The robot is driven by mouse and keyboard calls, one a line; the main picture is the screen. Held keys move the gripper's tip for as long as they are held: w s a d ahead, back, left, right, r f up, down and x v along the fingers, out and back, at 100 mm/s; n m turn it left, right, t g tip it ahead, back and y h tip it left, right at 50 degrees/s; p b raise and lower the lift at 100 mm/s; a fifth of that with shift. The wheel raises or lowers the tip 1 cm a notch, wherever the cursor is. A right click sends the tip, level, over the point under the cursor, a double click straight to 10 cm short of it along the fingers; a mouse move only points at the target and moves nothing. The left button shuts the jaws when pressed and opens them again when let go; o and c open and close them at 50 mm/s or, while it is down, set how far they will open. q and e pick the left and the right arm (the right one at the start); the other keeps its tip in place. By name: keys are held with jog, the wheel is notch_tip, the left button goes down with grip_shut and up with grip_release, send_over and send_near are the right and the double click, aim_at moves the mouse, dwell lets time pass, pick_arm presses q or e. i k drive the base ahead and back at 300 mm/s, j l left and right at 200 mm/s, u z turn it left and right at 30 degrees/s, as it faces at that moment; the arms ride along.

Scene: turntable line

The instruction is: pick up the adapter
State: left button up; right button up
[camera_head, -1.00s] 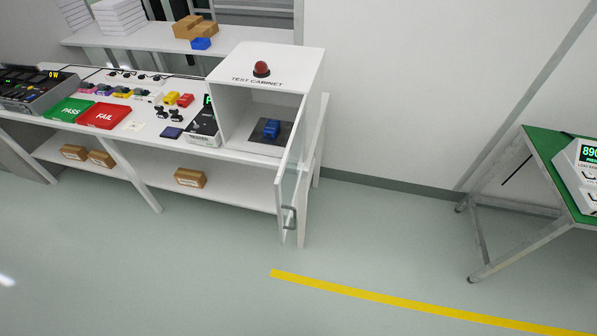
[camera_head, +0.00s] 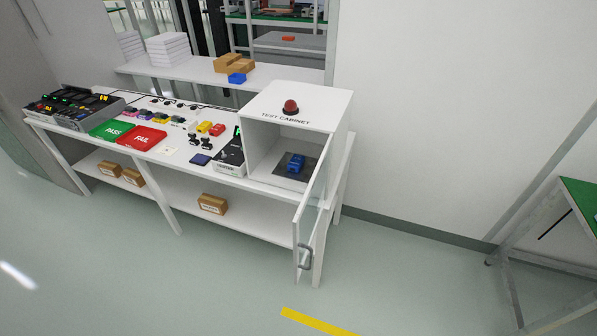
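No part of my left or right gripper shows in the head view. I cannot tell for certain which thing is the adapter. A blue block-shaped device (camera_head: 296,163) sits on a dark pad inside the white test cabinet (camera_head: 263,152), whose glass door (camera_head: 310,215) stands open. Small black plug-like pieces (camera_head: 200,141) lie on the bench left of the cabinet, near yellow (camera_head: 204,127) and red (camera_head: 217,130) blocks. A dark blue flat piece (camera_head: 200,159) lies in front of them.
The white bench (camera_head: 180,160) holds a green PASS tray (camera_head: 112,131), a red FAIL tray (camera_head: 143,139) and a tester (camera_head: 229,157). Cardboard boxes (camera_head: 212,204) lie on its lower shelf. A green-topped table (camera_head: 583,205) stands far right. The floor (camera_head: 400,270) between is clear.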

aim_at(296, 162)
jog(key=i+j, duration=0.1)
jog(key=j, duration=0.8)
jog(key=i+j, duration=0.15)
jog(key=j, duration=0.75)
jog(key=i, duration=0.05)
